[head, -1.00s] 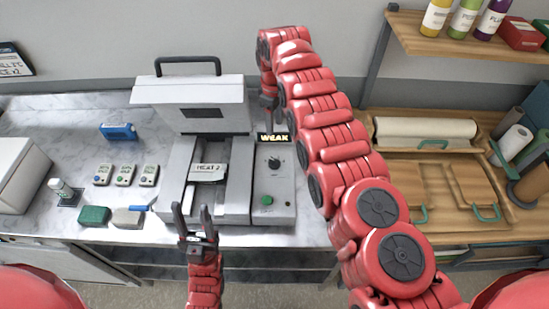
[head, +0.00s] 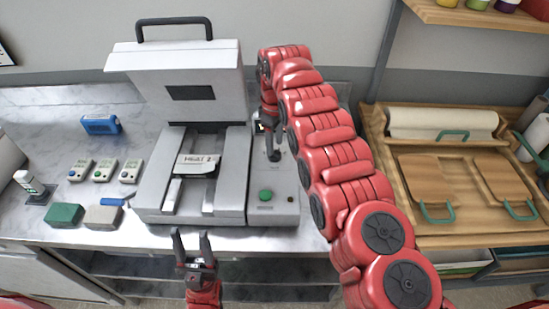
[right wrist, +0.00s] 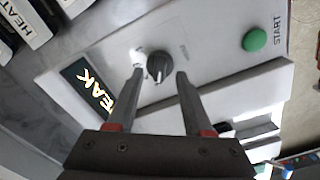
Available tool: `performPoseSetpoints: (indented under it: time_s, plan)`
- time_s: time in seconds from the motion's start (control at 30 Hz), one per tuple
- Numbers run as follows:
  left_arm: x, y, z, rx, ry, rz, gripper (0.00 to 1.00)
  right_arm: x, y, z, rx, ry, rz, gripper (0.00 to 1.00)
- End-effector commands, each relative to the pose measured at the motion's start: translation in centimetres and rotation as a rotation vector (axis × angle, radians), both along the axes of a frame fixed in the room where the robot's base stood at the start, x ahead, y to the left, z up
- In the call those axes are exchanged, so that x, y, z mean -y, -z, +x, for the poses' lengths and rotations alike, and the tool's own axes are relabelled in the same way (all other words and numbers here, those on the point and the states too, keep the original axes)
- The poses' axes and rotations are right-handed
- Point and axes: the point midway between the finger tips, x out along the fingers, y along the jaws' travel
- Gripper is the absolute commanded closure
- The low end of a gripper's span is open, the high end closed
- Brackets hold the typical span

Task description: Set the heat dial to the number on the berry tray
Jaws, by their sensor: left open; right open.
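The heat dial (right wrist: 159,66) is a dark round knob with a pointer on the machine's pale right-hand panel. My right gripper (right wrist: 158,75) is open, with its two fingers on either side of the dial in the right wrist view; I cannot tell whether they touch it. In the head view my right gripper (head: 272,152) hides the dial. A lit display (right wrist: 88,90) beside it shows letters ending in "EAK". A card (head: 198,164) on the machine reads like "HEAT 2", blurred. My left gripper (head: 193,241) is open and empty before the counter's front edge. No berry tray is identifiable.
The press machine (head: 181,75) stands with its lid raised. A green START button (head: 265,195) is near the dial. Small labelled boxes (head: 105,170), a blue device (head: 101,125) and green and grey blocks (head: 64,215) lie left. Wooden boards (head: 425,180) are right.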

Motion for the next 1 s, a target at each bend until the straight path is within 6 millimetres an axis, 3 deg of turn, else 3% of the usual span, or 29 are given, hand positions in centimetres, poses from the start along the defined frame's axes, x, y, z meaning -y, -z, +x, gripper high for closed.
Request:
performPoseSetpoints:
  time_s: [0.13, 0.43, 0.7, 1.0]
  plan:
    - [0.0, 0.1, 0.0, 0.002, 0.000, 0.000, 0.50, 0.0, 1.8, -0.1, -0.003, -0.001, -0.002, 0.49]
    - [0.0, 0.1, 0.0, 0.001, 0.000, 0.000, 0.50, 0.0, 2.1, 0.0, 0.000, -0.001, -0.001, 0.49]
    - [0.0, 0.1, 0.0, 0.001, 0.000, 0.000, 0.50, 0.0, 2.2, 0.0, 0.000, -0.001, -0.001, 0.97]
    - [0.0, 0.1, 0.0, 0.001, 0.000, 0.000, 0.50, 0.0, 2.2, -0.1, -0.001, 0.001, 0.000, 1.00]
